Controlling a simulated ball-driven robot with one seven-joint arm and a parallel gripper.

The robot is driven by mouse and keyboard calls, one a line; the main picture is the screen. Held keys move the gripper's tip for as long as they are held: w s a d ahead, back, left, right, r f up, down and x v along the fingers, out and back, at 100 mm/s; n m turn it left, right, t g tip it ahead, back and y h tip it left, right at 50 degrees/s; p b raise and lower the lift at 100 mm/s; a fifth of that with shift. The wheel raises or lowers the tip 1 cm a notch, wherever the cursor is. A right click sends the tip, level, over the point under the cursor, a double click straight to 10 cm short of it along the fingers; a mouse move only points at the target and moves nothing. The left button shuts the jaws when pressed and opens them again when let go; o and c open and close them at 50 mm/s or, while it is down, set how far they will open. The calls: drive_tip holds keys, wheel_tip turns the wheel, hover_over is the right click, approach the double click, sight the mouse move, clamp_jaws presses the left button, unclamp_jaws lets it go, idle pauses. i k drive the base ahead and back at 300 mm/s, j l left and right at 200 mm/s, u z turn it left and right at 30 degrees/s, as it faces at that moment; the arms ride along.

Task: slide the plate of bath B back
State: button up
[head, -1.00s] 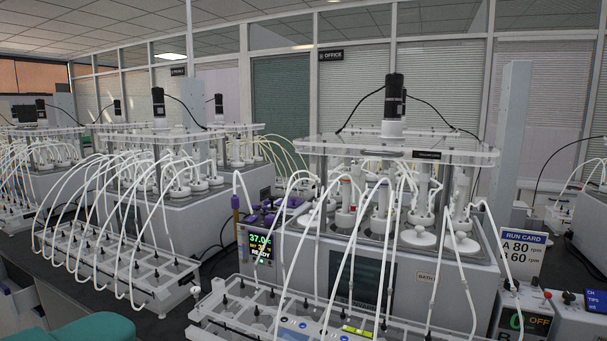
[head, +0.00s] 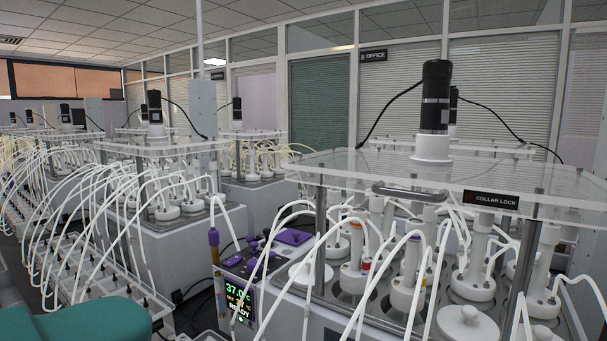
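A clear plate (head: 345,172) lies level above the nearest bath at the right. A black motor (head: 435,97) stands upright on it in a white collar (head: 432,148). A grey bar handle (head: 409,192) sits along its front edge, left of a black label reading COLLAR LOCK (head: 490,200). White-capped bottles with tubes (head: 413,255) stand in the bath under the plate. The bath's letter is out of view, so I cannot confirm from this frame that it is B. My gripper is not in view.
A controller reading 37.0 and READY (head: 238,302) stands at the bath's left. White tubes (head: 335,240) arch before the bath's front. Other baths with similar plates (head: 160,148) stand behind to the left. A teal padded seat (head: 75,325) is at the lower left.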

sight(489, 183)
drive_tip(key=i+l, duration=0.7)
drive_tip(key=l, duration=0.1)
